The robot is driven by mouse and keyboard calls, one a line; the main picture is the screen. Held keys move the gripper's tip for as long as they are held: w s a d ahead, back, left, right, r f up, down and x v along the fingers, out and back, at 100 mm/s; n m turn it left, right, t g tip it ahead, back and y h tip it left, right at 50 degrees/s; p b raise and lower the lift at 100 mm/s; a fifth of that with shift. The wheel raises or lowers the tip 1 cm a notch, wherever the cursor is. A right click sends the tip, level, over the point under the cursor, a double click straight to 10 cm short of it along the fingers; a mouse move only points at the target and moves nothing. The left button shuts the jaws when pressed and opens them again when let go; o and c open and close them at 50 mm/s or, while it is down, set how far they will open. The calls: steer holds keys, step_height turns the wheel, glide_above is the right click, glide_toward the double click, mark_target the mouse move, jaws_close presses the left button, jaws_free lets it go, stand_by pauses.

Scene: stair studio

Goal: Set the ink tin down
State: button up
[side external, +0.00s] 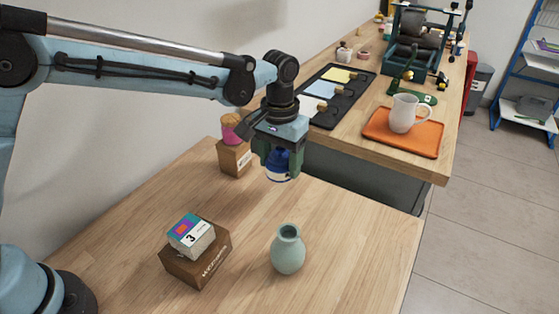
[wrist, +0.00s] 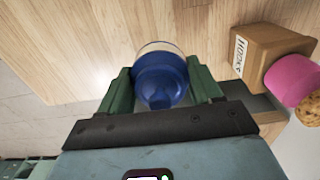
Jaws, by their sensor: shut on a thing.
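The ink tin (side external: 278,164) is a small round thing, deep blue with a pale lower end. My gripper (side external: 280,174) is shut on it and holds it in the air above the far part of the near wooden table (side external: 345,215). In the wrist view the ink tin (wrist: 160,78) sits between the two green fingers of my gripper (wrist: 163,90), with its pale, glassy end pointing away. Bare wood shows beyond it.
A pale green vase (side external: 288,252) stands at the table's front. A brown box (side external: 198,262) bears a smaller numbered box (side external: 191,236). Another box (side external: 235,158) bears a pink thing (side external: 232,128). The right of the table is clear. A higher counter holds an orange tray (side external: 405,145) and pitcher (side external: 403,113).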

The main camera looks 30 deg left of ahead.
mark_target(280, 195)
steer(key=shift+f, duration=3.15)
steer(key=shift+f, duration=0.1)
steer(key=o, duration=1.3)
steer(key=shift+o, duration=0.2)
